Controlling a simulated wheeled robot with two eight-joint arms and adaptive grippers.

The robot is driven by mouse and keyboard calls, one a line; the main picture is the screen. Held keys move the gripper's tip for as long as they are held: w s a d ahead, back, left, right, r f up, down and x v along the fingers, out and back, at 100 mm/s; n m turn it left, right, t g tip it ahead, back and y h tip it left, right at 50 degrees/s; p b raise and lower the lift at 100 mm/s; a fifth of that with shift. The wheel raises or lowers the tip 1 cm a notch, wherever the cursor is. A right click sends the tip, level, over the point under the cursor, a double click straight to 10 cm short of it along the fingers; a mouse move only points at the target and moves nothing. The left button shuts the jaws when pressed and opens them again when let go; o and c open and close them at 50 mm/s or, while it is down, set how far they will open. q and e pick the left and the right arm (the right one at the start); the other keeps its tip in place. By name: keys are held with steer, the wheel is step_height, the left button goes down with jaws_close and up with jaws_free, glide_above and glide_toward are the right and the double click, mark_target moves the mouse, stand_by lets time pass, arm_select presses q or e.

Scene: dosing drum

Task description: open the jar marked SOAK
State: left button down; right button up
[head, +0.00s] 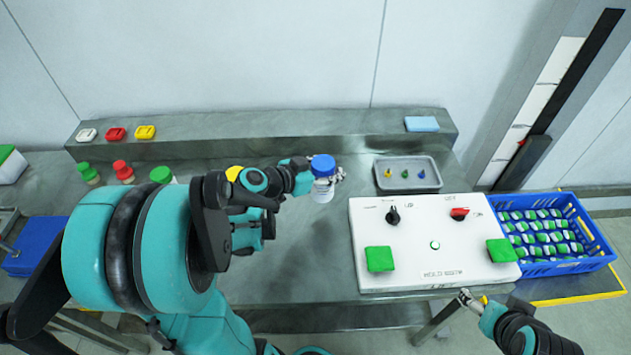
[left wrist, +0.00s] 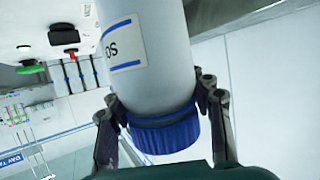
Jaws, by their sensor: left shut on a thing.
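A white jar (head: 323,192) with a blue lid (head: 322,165) is at the middle of the bench. In the left wrist view the blue lid (left wrist: 165,132) sits on the jar (left wrist: 150,60), whose label shows only a few letters, so I cannot read the whole word. My left gripper (head: 325,178) is shut on the jar, its fingers on both sides near the lid. I cannot tell whether the jar rests on the bench. My right gripper (head: 473,299) is low at the right, in front of the bench, away from the jar; its opening is unclear.
Jars with green (head: 88,171), red (head: 123,169), green (head: 161,174) and yellow (head: 234,173) lids stand at left. A grey tray (head: 381,185) holds small coloured pieces. A white control panel (head: 400,222) with knobs and a blue crate (head: 595,240) are at right.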

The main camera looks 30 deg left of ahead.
arm_select(q)
steer(key=w+a+f+b, duration=0.1)
steer(key=a+f, duration=0.1)
steer(key=w+a+f+b, duration=0.1)
steer(key=w+f+b, duration=0.1)
steer(key=f, duration=0.1)
steer(key=w+a+f+b, duration=0.1)
steer(key=a+f, duration=0.1)
steer(key=f, duration=0.1)
steer(key=shift+w+a+f, duration=0.15)
steer(key=shift+a+f, duration=0.05)
steer(key=shift+a, duration=0.1)
steer(key=shift+r, duration=0.1)
steer(key=c, duration=1.1)
jaws_free()
steer(key=shift+f+b, duration=0.2)
steer(key=shift+b, duration=0.1)
steer(key=o, duration=0.5)
steer(key=shift+c, duration=0.2)
steer(key=shift+r, duration=0.15)
